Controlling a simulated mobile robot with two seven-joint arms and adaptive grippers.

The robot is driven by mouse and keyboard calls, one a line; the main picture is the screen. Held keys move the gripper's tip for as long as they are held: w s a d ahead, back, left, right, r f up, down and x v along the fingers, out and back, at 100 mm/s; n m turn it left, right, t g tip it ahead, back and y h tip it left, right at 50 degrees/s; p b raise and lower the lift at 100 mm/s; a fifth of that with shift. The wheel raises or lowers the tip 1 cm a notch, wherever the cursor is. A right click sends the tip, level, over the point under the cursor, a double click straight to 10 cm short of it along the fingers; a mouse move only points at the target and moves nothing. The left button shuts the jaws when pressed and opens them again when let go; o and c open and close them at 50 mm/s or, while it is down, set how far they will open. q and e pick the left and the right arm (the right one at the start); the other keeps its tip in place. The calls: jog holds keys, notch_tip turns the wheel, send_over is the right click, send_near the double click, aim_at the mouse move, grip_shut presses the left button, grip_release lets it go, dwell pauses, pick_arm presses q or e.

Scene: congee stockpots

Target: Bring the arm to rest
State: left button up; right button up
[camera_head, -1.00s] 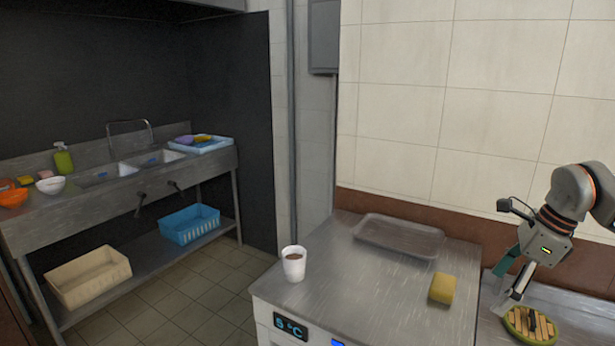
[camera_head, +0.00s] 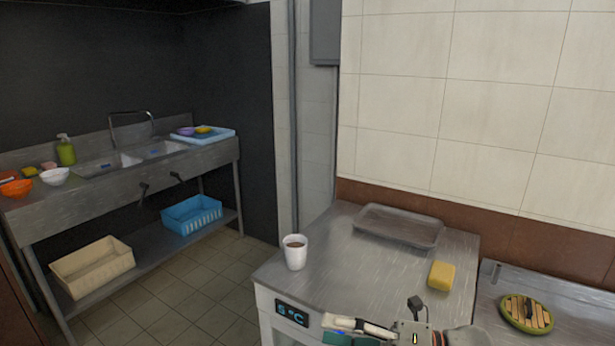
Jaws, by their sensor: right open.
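My right arm comes in at the bottom edge of the head view, and its gripper (camera_head: 335,330) points left, low in front of the steel counter's front face. The fingers show side-on, with a pale one above a dark green one, apart at the tips and holding nothing. Most of the arm is below the picture. My left gripper does not show.
A white cup (camera_head: 295,252) with brown contents, an empty metal tray (camera_head: 400,226) and a yellow sponge (camera_head: 441,275) are on the counter (camera_head: 350,270). A round green-rimmed board (camera_head: 526,314) lies on the right-hand surface. A sink bench (camera_head: 110,190) stands left.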

jog(key=s+d+f+m+t+h, duration=0.1)
jog(key=d+f+m+t+h, duration=0.55)
jog(key=m, duration=0.65)
jog(key=d+f+m+t+h, duration=0.2)
jog(key=f+m+t+h, duration=0.25)
jog(key=f+m, duration=0.6)
jog(key=s+d+f+m+g+h, duration=0.2)
jog(key=s+d+f+m, duration=0.1)
jog(key=s+f+m, duration=0.2)
jog(key=s+d+f+m+g+h, duration=0.2)
jog(key=s+d+f+m, duration=0.2)
jog(key=s+f, duration=0.5)
jog(key=shift+m, duration=0.95)
